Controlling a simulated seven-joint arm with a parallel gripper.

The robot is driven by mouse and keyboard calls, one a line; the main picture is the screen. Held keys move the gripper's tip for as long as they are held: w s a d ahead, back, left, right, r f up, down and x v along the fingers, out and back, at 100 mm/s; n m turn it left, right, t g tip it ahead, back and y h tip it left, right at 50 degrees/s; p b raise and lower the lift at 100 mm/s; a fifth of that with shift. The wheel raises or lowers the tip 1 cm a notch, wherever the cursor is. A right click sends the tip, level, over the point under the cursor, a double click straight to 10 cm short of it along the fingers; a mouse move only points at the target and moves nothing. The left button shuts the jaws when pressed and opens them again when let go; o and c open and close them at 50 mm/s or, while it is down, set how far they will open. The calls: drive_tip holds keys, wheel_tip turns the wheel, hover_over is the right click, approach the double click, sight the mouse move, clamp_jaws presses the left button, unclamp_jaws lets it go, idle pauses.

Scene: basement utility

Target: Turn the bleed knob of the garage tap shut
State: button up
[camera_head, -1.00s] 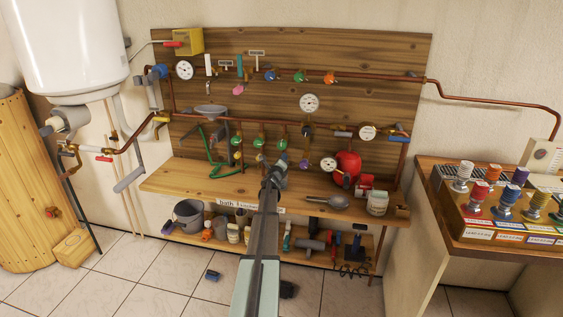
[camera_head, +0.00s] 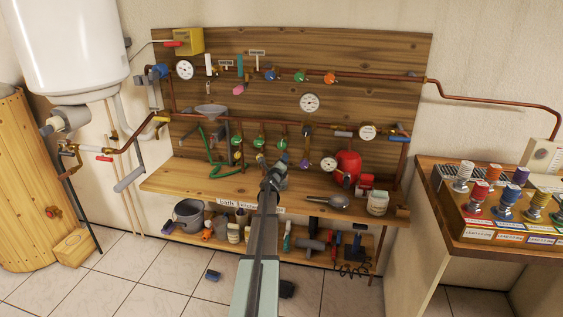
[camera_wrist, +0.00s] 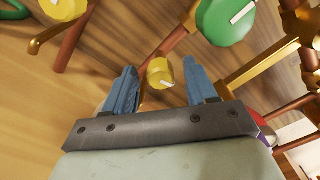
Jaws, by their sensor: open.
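A small yellow bleed knob (camera_wrist: 160,72) with a pale pointer mark sits between the two blue fingers of my gripper (camera_wrist: 160,84) in the wrist view. The fingers stand apart on either side of it, with gaps showing. A larger green knob (camera_wrist: 226,20) with a white bar is just above right of it, and another yellow knob (camera_wrist: 64,8) is at the upper left. In the head view my gripper (camera_head: 274,176) is in front of the lower valves and partly hides them. No readable label shows which tap is the garage one.
Copper pipes (camera_wrist: 290,108) run close to the right finger. Other green knobs (camera_head: 283,143) and a purple knob (camera_head: 304,164) are near my gripper. A red tank (camera_head: 347,165) and a spoon-like grey tool (camera_head: 325,201) are to the right on the wooden shelf (camera_head: 165,182).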

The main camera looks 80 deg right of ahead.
drive_tip(key=a, duration=1.2)
drive_tip(key=d+m, duration=0.3)
drive_tip(key=d, duration=0.1)
drive_tip(key=d+m, duration=0.4)
drive_tip(key=d, duration=0.1)
drive_tip(key=d+m, duration=0.3)
drive_tip(key=d, duration=0.1)
drive_tip(key=shift+s+d+f, duration=0.1)
drive_tip(key=shift+d+f, duration=0.05)
drive_tip(key=shift+d, duration=0.15)
idle(0.7)
drive_tip(key=c, duration=1.1)
drive_tip(key=shift+o, duration=0.2)
